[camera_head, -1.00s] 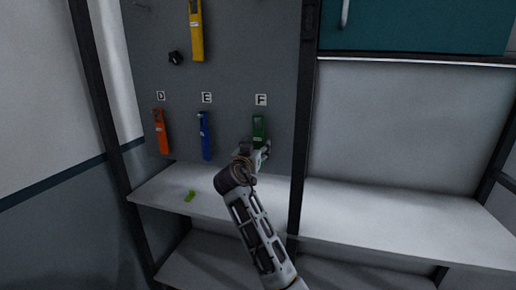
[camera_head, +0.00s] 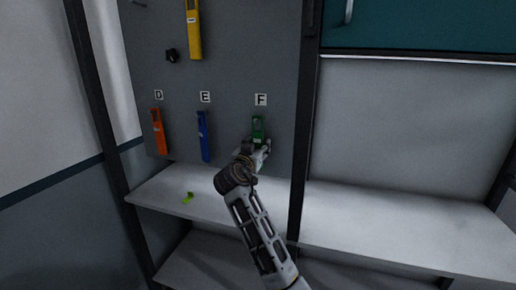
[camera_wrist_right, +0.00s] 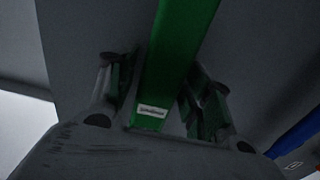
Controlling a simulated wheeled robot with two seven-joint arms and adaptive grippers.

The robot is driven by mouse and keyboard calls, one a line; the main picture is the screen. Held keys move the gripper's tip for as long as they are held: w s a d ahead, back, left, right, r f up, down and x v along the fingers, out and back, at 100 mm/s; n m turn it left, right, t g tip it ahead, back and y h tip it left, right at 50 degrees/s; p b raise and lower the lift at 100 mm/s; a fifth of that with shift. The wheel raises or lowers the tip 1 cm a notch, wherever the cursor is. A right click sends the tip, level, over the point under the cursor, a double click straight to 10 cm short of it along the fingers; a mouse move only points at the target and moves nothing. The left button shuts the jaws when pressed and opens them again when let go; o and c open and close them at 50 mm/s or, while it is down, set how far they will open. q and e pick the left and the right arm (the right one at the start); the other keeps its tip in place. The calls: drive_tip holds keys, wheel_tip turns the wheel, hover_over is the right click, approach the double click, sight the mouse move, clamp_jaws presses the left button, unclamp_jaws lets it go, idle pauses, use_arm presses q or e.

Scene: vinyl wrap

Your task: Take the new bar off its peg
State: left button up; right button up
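A green bar (camera_head: 258,126) hangs on the grey pegboard below the label F (camera_head: 261,99). My right gripper (camera_head: 263,149) is at the bar's lower end. In the right wrist view the green bar (camera_wrist_right: 174,70), with a small white label near its end, lies between the two fingers of my right gripper (camera_wrist_right: 163,98). A narrow gap shows beside the left finger; I cannot tell whether the right finger touches the bar. The fingers look open around it. The peg is not clearly visible. My left gripper is not in view.
An orange bar (camera_head: 159,131) hangs under D and a blue bar (camera_head: 203,136) under E. A yellow bar (camera_head: 194,30) and a black knob (camera_head: 171,55) are higher up. A small lime-green piece (camera_head: 188,198) lies on the white shelf (camera_head: 380,222). A dark post (camera_head: 301,150) stands right of the bar.

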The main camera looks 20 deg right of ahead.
drive_tip(key=c, duration=0.8)
drive_tip(key=shift+r, duration=0.75)
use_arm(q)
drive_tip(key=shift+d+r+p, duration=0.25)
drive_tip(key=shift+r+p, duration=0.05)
use_arm(e)
drive_tip(key=shift+r, duration=0.1)
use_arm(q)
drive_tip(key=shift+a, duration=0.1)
